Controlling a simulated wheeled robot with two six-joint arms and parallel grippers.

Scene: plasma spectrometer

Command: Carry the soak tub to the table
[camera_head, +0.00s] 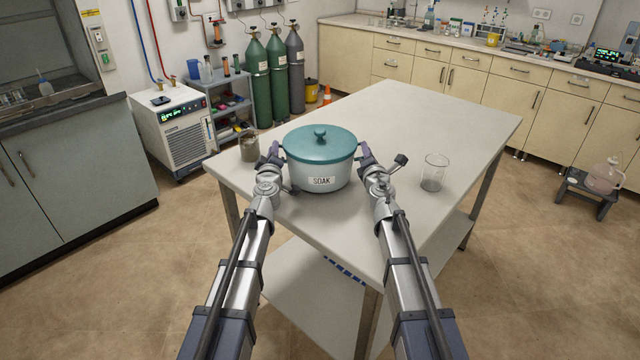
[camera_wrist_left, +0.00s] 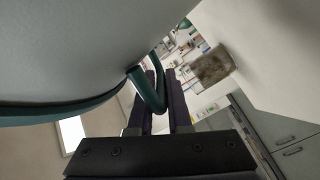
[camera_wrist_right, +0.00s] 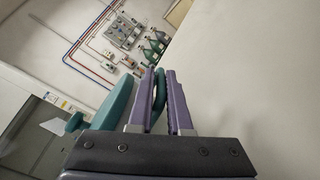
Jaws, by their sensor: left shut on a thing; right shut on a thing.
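The soak tub (camera_head: 321,172) is a pale pot with a teal lid and a SOAK label. It is upright over the near part of the white table (camera_head: 420,120); I cannot tell whether its base touches the top. My left gripper (camera_head: 274,154) is shut on the tub's left handle, a teal loop (camera_wrist_left: 153,92) between the jaws in the left wrist view. My right gripper (camera_head: 366,154) is shut on the right handle, whose teal loop (camera_wrist_right: 159,88) shows between the jaws in the right wrist view. The lid (camera_head: 319,141) is on.
A jar with brownish contents (camera_head: 249,147) stands on the table just left of the tub. An empty glass beaker (camera_head: 434,172) stands to the right. The table behind the tub is clear. A low stool with a jug (camera_head: 604,176) is at far right.

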